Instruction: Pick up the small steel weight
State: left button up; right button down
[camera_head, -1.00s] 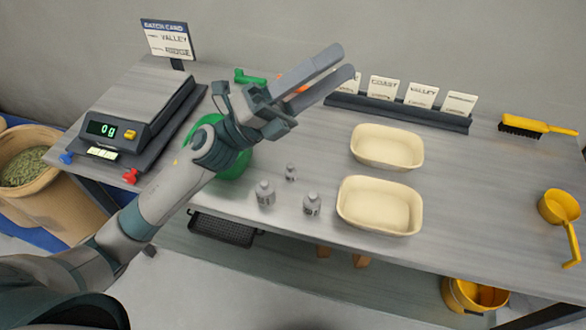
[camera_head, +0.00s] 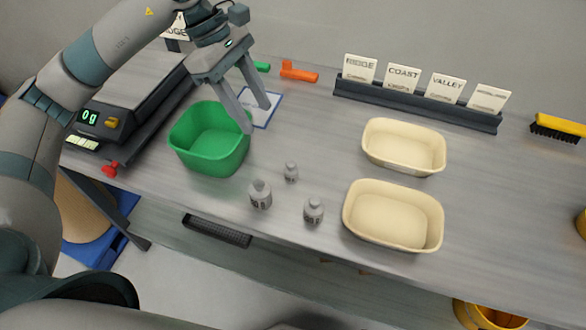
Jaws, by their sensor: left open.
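Three steel weights stand upright on the grey bench near the middle of the head view. The small steel weight (camera_head: 291,172) is the farthest back of them. A larger weight (camera_head: 260,194) stands to its front left, and another larger weight (camera_head: 314,210) to its front right. My left gripper (camera_head: 258,118) is open and empty, its fingers pointing down above the bench by the right rim of the green bin (camera_head: 209,140). It is behind and left of the small weight, apart from it. My right gripper is not in view.
Two cream trays (camera_head: 404,147) (camera_head: 393,216) stand right of the weights. A scale (camera_head: 130,110) reading 0 g stands left. A dark card rack (camera_head: 415,105) lines the back. Orange and green clips lie behind my gripper. Bench to the far right is mostly clear.

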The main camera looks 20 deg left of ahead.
pick_arm(q)
jog(key=shift+a, duration=0.2)
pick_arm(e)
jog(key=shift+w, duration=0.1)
pick_arm(q)
jog(key=p, duration=0.2)
send_near(285, 169)
jog(key=p+x, duration=0.1)
jog(key=x, duration=0.3)
jog(key=shift+f, duration=0.25)
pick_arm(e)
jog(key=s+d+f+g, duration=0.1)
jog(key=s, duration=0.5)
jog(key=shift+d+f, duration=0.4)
pick_arm(q)
jog(key=shift+d+p, duration=0.15)
jog(key=shift+p, duration=0.15)
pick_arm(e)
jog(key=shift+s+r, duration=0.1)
